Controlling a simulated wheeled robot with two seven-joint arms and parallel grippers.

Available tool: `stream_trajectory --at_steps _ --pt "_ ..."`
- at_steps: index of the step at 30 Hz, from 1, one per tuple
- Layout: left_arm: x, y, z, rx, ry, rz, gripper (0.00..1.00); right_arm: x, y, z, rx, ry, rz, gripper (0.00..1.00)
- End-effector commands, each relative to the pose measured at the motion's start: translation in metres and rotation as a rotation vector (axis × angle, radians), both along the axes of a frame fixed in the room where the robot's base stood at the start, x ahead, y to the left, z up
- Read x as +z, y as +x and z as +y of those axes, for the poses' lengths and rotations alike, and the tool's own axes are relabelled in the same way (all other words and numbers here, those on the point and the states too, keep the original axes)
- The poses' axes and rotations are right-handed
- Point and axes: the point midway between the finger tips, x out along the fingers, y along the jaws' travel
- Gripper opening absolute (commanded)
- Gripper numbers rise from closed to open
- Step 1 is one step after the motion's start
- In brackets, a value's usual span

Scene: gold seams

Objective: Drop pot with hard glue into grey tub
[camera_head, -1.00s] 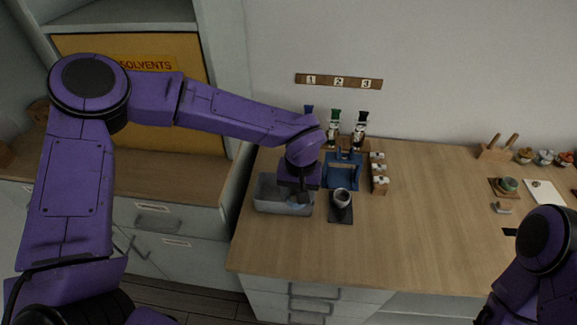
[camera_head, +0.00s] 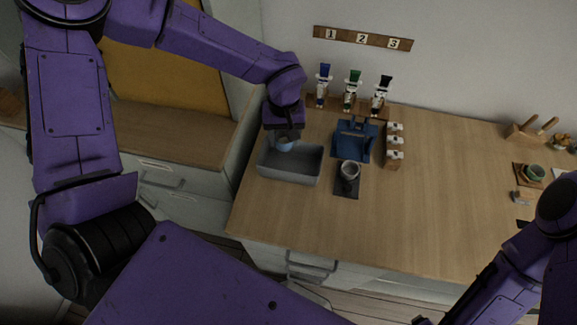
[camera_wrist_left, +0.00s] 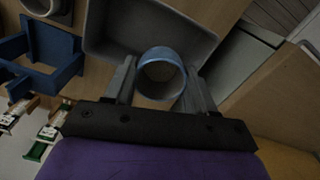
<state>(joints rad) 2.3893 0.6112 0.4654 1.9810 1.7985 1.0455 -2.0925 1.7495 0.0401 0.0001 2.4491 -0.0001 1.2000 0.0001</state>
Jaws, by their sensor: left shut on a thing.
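My left gripper (camera_head: 285,138) is shut on a small pale blue pot (camera_head: 286,146), over the back left part of the grey tub (camera_head: 289,179). In the left wrist view the pot (camera_wrist_left: 162,72) sits between the two fingers, its round mouth facing the camera. The tub (camera_wrist_left: 112,38) shows just beyond it. From these views I cannot tell exactly how high the pot hangs over the tub. The glue inside the pot cannot be made out. My right arm is at the lower right in the head view, its gripper out of sight.
Right of the tub are a blue stand (camera_head: 353,143), a grey cup (camera_head: 349,171) on a dark mat, and a wooden block with white-topped pieces (camera_head: 394,147). Several nutcracker-like figures (camera_head: 351,92) stand behind. The middle of the worktop (camera_head: 445,190) is clear.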

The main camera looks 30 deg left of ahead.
Motion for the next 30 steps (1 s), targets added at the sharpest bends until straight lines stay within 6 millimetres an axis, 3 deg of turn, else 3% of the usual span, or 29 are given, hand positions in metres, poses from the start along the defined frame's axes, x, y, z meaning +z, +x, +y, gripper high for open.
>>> stream_trajectory --at_steps 7,8,9,10,20,30 --pt "0.0 0.0 -0.001 -0.002 -0.001 0.0 0.27 -0.001 0.0 0.0 0.0 0.0 0.0 0.8" --pt "0.0 0.0 -0.001 -0.002 -0.001 0.0 0.65 -0.001 0.0 0.0 0.0 0.0 0.0 0.8" --pt "0.0 0.0 -0.001 -0.002 -0.001 0.0 0.78 -0.001 0.0 0.0 0.0 0.0 0.0 0.8" --pt "0.0 0.0 -0.001 -0.002 -0.001 0.0 0.85 -0.001 0.0 0.0 0.0 0.0 0.0 0.8" --pt "0.004 0.001 -0.001 -0.001 -0.001 -0.002 0.85 -0.001 0.0 0.0 0.0 0.0 0.0 0.8" --pt "0.076 0.002 0.0 0.0 -0.002 -0.002 0.85 -0.008 0.0 0.0 0.0 0.0 0.0 0.8"
